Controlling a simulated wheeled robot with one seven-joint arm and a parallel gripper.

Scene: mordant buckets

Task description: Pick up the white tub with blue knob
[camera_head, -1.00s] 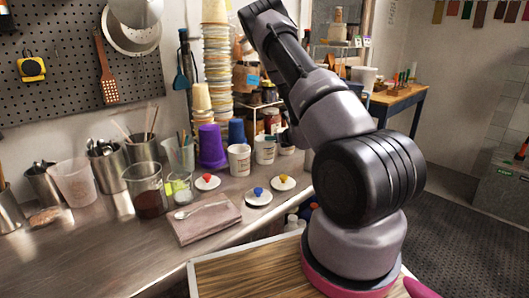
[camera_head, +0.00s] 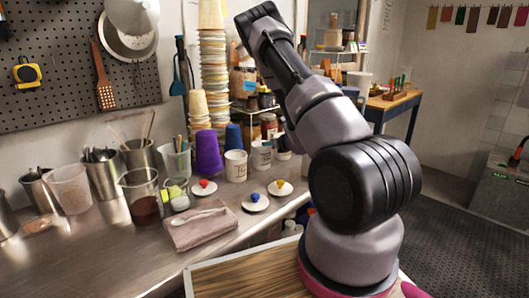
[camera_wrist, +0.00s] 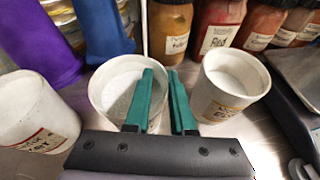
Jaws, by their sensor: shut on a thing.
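Three white tubs without lids stand in a row: a left tub (camera_head: 236,166), a middle tub (camera_head: 261,155) and a right tub (camera_head: 283,154). A white lid with a blue knob (camera_head: 255,201) lies flat on the counter, apart from the tubs. In the wrist view, my gripper (camera_wrist: 160,78) has green fingers shut on the right wall of the middle tub (camera_wrist: 106,92), one finger inside and one outside. The left tub (camera_wrist: 35,115) and right tub (camera_wrist: 226,85) stand on either side. The middle tub's base is hidden in the wrist view.
A folded cloth (camera_head: 200,230) with a spoon lies in front. Purple (camera_head: 208,153) and blue cups (camera_wrist: 103,28) stand at left; jars (camera_wrist: 218,30) stand close behind.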

